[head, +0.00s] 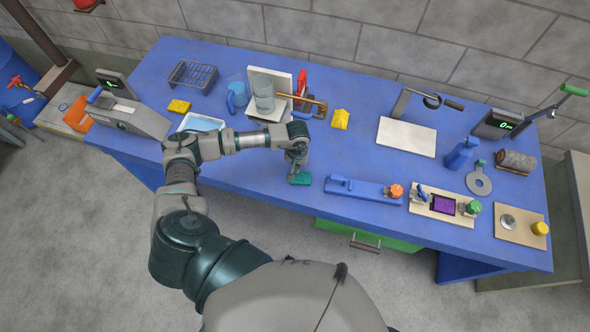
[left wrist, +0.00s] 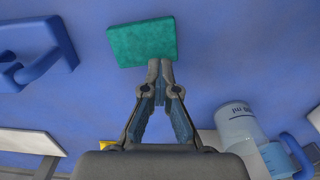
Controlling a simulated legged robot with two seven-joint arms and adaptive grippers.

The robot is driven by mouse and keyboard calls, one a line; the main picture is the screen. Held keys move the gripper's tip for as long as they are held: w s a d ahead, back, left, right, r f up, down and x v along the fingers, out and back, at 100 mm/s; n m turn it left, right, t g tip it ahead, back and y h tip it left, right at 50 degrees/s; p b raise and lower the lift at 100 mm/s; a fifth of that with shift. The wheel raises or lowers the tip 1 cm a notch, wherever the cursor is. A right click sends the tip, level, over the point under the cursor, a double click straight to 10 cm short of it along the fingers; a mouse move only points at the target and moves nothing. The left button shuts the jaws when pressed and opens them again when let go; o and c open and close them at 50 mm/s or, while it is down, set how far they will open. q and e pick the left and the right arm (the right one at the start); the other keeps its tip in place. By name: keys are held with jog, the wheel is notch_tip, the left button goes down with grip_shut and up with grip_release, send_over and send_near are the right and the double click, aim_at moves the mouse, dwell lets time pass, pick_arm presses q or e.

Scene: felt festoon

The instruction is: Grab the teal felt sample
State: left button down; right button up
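The teal felt sample (head: 300,178) lies on the blue table near its front edge, just below my left gripper (head: 297,160) in the head view. In the left wrist view the sample (left wrist: 142,42) is a thick teal block at top centre, with its broad face toward the camera. My left gripper's fingertips (left wrist: 160,68) are together and overlap the sample's lower edge in that view. Nothing shows clearly between them, and I cannot tell if they touch the sample. My right gripper is in neither view.
A blue holder with an orange knob (head: 364,190) stands to the right of the sample. A beaker (head: 264,98) stands on a white scale behind. A blue-filled tray (head: 202,122) is at left. The table right behind the sample is clear.

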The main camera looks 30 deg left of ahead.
pick_arm(q)
jog(key=s+d+b, duration=0.1)
jog(key=s+d, duration=0.1)
jog(key=d, duration=0.2)
jog(key=s+d+r+b, duration=0.1)
jog(key=s+d, duration=0.1)
jog(key=d, duration=0.3)
jog(key=s+d+b, duration=0.1)
jog(key=s+d, duration=0.1)
jog(key=d, duration=0.2)
jog(key=shift+d+r, duration=0.2)
jog(key=shift+d, duration=0.2)
jog(key=shift+s+d, duration=0.1)
jog(key=shift+d, duration=0.05)
jog(key=c, duration=1.8)
grip_release()
jog(key=o, duration=1.4)
